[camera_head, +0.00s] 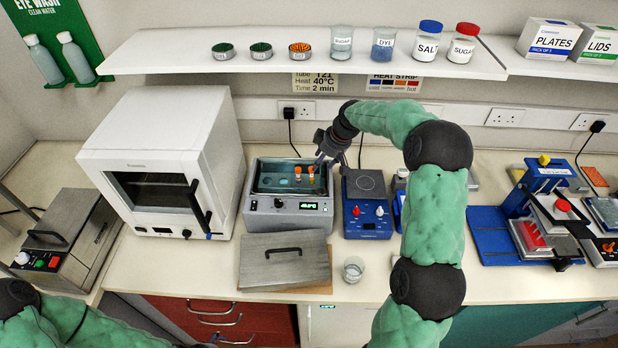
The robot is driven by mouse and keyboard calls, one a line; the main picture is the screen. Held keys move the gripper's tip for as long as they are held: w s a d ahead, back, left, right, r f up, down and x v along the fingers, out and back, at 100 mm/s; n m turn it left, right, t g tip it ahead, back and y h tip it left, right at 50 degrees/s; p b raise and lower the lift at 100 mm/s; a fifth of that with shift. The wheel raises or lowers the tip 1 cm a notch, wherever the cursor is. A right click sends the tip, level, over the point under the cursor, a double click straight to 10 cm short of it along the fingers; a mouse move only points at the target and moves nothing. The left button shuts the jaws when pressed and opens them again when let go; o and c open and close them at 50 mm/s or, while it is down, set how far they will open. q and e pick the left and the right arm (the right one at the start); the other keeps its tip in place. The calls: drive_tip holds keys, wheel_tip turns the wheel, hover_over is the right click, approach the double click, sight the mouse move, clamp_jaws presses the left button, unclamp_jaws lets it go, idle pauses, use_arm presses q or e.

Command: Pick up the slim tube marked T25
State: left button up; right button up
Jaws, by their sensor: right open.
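Two slim tubes with orange caps, the left one (297,173) and the right one (311,174), stand in the open water bath (289,226). Their markings are too small to read, so I cannot tell which is T25. My right gripper (320,164) is open at the bath's right side, close beside the right tube's cap. I cannot tell whether it touches the tube. My left arm shows at the lower left, and its gripper is not in view.
The bath's grey lid (284,262) lies in front of it, near a small glass beaker (353,269). A white oven (165,150) stands left of the bath and a blue hotplate (366,215) right of it. A shelf (160,62) with jars overhangs behind.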

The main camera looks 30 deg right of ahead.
sight(312, 180)
drive_tip(key=x, duration=0.8)
drive_tip(key=shift+w+a+f, duration=0.15)
drive_tip(key=shift+a+f, duration=0.05)
drive_tip(key=shift+f, duration=0.1)
drive_tip(key=c, duration=1)
